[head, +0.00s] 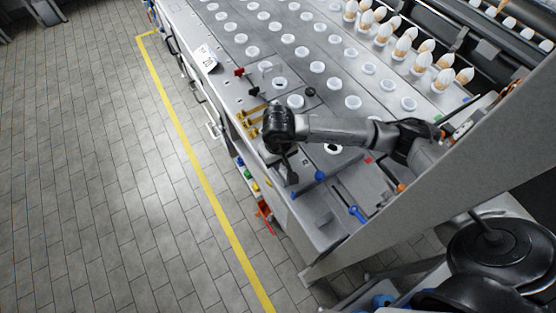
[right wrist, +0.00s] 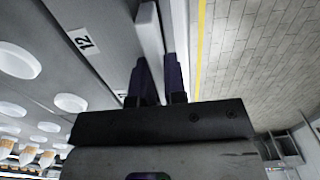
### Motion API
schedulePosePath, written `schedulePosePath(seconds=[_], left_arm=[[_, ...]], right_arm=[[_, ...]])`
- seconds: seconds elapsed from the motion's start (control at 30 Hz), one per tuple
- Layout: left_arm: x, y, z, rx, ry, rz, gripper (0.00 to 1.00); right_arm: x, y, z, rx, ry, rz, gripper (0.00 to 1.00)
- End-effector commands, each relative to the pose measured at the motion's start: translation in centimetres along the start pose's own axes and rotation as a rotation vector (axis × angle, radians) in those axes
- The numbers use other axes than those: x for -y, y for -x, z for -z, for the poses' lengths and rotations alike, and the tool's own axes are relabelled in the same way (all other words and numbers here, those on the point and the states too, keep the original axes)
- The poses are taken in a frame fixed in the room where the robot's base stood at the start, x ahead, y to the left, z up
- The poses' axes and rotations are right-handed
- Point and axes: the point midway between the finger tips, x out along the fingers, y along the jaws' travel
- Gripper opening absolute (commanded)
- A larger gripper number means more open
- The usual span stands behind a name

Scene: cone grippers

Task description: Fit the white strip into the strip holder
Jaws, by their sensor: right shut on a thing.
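My right gripper (head: 287,168) is over the left edge of the machine's top, on the arm that comes in from the right. In the right wrist view its two dark fingers (right wrist: 159,80) are shut on the white strip (right wrist: 150,40), a long, narrow bar running away from me. The strip's near end is partly hidden between the fingers. I cannot pick out the strip in the head view. I cannot identify the strip holder with certainty in either view. My left gripper is not in view.
The machine top (head: 225,80) carries rows of white cups. Brass-coloured parts (head: 252,117), a red knob (head: 239,72) and a blue handle (head: 357,213) stand up from it. Cones (head: 423,62) fill the far right. The tiled floor (head: 90,180) at left is clear.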

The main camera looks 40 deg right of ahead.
Motion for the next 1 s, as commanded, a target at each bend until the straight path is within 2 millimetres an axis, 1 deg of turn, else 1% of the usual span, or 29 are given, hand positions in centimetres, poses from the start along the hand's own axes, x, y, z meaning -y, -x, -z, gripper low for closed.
schedulePosePath(seconds=[0.47,1.0], left_arm=[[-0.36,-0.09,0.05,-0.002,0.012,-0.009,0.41],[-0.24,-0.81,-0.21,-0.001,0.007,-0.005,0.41]], right_arm=[[0.01,-0.07,0.01,0.0,0.0,0.0,0.0],[0.0,-0.81,0.01,0.0,0.0,0.0,0.0]])
